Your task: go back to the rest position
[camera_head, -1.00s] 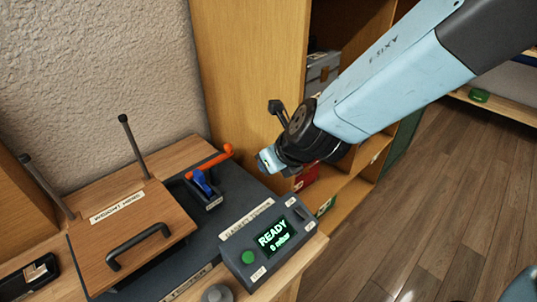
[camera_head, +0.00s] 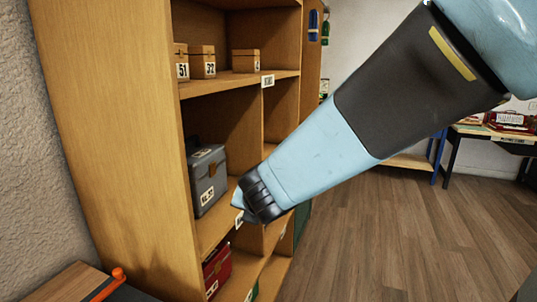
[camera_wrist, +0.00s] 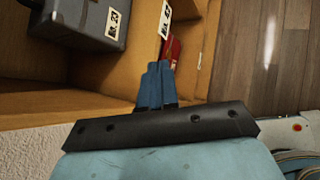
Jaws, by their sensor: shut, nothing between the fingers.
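My gripper shows in the wrist view (camera_wrist: 156,76) with its two blue fingers pressed together and nothing between them. In the head view my light-blue and dark arm reaches in from the upper right, and the gripper (camera_head: 239,203) is small and partly hidden at its lower end, in front of the wooden shelf unit (camera_head: 95,130). I cannot tell from these views how far it is from the shelf.
A grey case (camera_head: 208,178) stands on a middle shelf, with a red case (camera_head: 216,268) lower down. Small wooden boxes (camera_head: 202,62) sit higher up. An orange handle (camera_head: 110,285) shows at the bench's edge, lower left. The wooden floor (camera_head: 400,240) on the right is clear.

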